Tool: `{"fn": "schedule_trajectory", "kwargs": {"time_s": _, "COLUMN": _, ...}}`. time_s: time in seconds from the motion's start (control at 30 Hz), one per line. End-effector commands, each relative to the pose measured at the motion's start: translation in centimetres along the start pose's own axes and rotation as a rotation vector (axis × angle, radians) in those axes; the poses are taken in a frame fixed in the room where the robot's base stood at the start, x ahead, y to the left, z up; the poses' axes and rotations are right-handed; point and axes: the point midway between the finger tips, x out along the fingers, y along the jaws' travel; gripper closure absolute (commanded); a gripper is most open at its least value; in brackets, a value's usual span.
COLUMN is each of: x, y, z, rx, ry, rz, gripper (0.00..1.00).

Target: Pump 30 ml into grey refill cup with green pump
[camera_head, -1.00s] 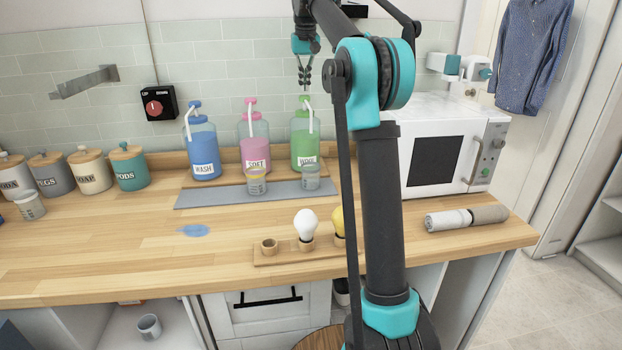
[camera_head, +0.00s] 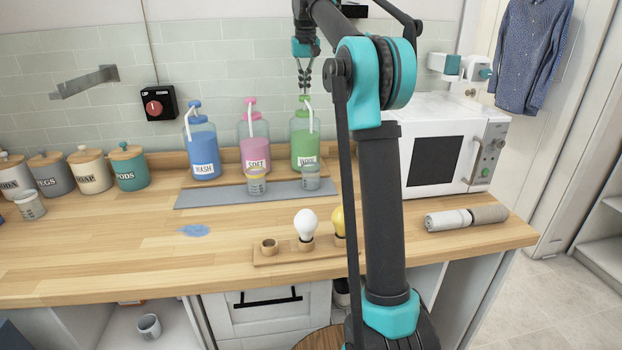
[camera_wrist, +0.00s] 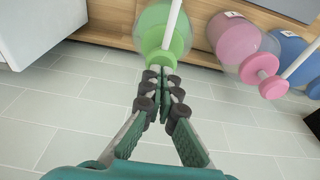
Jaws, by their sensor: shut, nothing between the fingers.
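The green pump (camera_head: 305,99) tops the bottle of green liquid labelled WOOL (camera_head: 304,148) at the right of the row of bottles. Its white spout slopes down toward the front. The grey refill cup (camera_head: 311,179) stands on the grey mat in front of this bottle. My gripper (camera_head: 304,90) is shut and empty, pointing down just above the green pump head. In the wrist view the closed fingertips (camera_wrist: 165,77) are right by the green pump head (camera_wrist: 163,58); I cannot tell whether they touch it. The level in the cup is too small to read.
A blue-pump bottle (camera_head: 203,150) and a pink-pump bottle (camera_head: 254,148) stand to the left. A yellow-rimmed cup (camera_head: 256,185) is on the grey mat (camera_head: 215,198). A microwave (camera_head: 445,150) stands right. Bulbs on a wooden holder (camera_head: 275,257) and a blue spill (camera_head: 194,231) lie in front.

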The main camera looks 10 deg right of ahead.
Motion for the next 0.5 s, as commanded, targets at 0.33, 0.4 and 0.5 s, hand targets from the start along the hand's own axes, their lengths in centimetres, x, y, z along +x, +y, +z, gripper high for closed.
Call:
{"fn": "schedule_trajectory", "kwargs": {"time_s": 0.33, "x": 1.1, "y": 0.0, "z": 0.2, "rx": 0.000, "ry": 0.000, "rz": 0.000, "gripper": 1.00}}
{"fn": "schedule_trajectory", "kwargs": {"time_s": 0.4, "x": 1.3, "y": 0.0, "z": 0.3, "rx": 0.000, "ry": 0.000, "rz": 0.000, "gripper": 1.00}}
{"fn": "schedule_trajectory", "kwargs": {"time_s": 0.5, "x": 1.6, "y": 0.0, "z": 0.3, "rx": 0.000, "ry": 0.000, "rz": 0.000, "gripper": 1.00}}
